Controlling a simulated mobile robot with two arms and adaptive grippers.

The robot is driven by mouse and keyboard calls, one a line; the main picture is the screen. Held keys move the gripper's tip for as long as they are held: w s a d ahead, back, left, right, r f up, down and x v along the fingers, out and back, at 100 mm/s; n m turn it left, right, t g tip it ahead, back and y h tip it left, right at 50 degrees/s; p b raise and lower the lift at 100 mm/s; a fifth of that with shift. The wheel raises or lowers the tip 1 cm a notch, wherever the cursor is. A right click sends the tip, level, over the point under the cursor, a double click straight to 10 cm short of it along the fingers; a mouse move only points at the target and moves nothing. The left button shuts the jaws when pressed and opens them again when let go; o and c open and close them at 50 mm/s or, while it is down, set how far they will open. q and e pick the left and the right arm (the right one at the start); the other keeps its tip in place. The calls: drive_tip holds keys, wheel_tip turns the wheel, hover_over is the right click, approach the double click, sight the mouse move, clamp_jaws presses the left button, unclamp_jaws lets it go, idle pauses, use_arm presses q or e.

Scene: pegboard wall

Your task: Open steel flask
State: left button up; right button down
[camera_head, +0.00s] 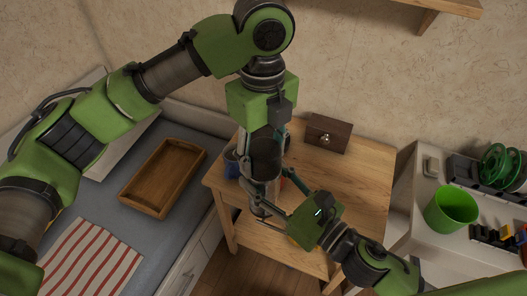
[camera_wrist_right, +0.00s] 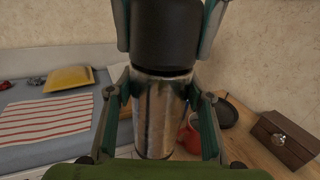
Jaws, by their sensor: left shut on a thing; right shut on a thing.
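The steel flask has a shiny body (camera_wrist_right: 157,115) and a wide black cap (camera_wrist_right: 166,38). In the head view the black cap (camera_head: 265,152) is above the wooden table, and the steel body (camera_head: 262,188) is partly hidden by fingers. My left gripper (camera_head: 266,145) comes down from above, its fingers shut on the cap's two sides. My right gripper (camera_head: 264,191) comes from the lower right and is shut around the body. The flask is upright. The cap sits directly over the body; I cannot tell whether a gap separates them.
The wooden table (camera_head: 351,180) holds a brown box (camera_head: 328,133) with a knob. A red mug (camera_wrist_right: 190,134) stands close behind the flask. A green bucket (camera_head: 451,208) stands on the right counter. The table's right side is clear.

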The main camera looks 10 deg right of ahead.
use_arm(q)
drive_tip(key=n, duration=0.5)
drive_tip(key=shift+s+d, duration=0.1)
drive_tip(key=shift+d, duration=0.05)
drive_tip(key=n, duration=0.7)
drive_tip(key=shift+r, duration=0.1)
drive_tip(key=n, duration=0.6)
drive_tip(key=shift+s+a, duration=0.1)
drive_tip(key=shift+a, duration=0.1)
drive_tip(key=n, duration=1.2)
drive_tip(key=shift+s, duration=0.1)
drive_tip(key=n, duration=0.5)
drive_tip(key=shift+d, duration=0.1)
drive_tip(key=n, duration=1)
drive_tip(key=shift+d, duration=0.15)
